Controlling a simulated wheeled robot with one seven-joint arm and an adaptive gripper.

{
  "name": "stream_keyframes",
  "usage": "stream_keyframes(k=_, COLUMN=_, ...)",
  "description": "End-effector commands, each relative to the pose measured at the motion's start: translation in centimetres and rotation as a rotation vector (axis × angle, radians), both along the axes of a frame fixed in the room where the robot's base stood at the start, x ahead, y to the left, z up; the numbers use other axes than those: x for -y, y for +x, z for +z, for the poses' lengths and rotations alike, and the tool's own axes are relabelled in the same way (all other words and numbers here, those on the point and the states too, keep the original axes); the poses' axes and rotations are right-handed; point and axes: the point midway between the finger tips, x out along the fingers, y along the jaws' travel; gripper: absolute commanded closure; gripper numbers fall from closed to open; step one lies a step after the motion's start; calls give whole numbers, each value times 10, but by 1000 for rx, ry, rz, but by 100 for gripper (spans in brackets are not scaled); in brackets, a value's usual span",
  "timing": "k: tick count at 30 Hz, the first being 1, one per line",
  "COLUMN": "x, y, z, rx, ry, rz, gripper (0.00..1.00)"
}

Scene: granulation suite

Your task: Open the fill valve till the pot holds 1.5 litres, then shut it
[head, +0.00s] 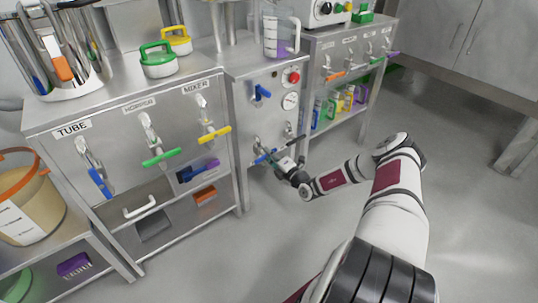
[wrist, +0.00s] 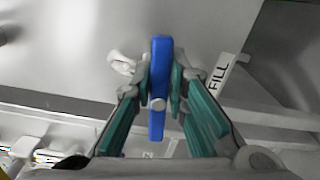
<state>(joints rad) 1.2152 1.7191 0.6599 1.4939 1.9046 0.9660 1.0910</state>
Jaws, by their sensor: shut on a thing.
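In the wrist view my gripper (wrist: 160,85) has its two teal-padded fingers closed on either side of a blue lever handle (wrist: 158,60). A label reading FILL (wrist: 219,78) is on the steel beside it. In the head view my gripper (head: 283,162) is at the lower front of the middle steel cabinet, with the blue fill valve handle (head: 264,157) at its tip and partly hidden.
The left cabinet has blue, green and yellow (head: 214,133) lever handles sticking out. The floor (head: 460,180) to the right is clear.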

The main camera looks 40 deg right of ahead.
Motion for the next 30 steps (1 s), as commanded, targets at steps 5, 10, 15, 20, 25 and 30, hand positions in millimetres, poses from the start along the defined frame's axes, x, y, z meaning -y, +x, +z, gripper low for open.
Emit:
stream_keyframes(k=5, x=-3, y=0, z=-1, rx=0, ry=106, rz=6, gripper=100)
stream_keyframes(k=10, x=-3, y=0, z=-1, rx=-1, ry=170, rz=6, gripper=100)
stream_keyframes(k=15, x=-3, y=1, z=-1, rx=-2, ry=203, rz=6, gripper=100)
stream_keyframes(k=20, x=-2, y=1, z=-1, rx=-2, ry=214, rz=5, gripper=100)
stream_keyframes(k=25, x=-2, y=1, z=-1, rx=-2, ry=214, rz=4, gripper=100)
stream_keyframes(k=30, x=-2, y=1, z=-1, rx=-1, ry=213, rz=3, gripper=76)
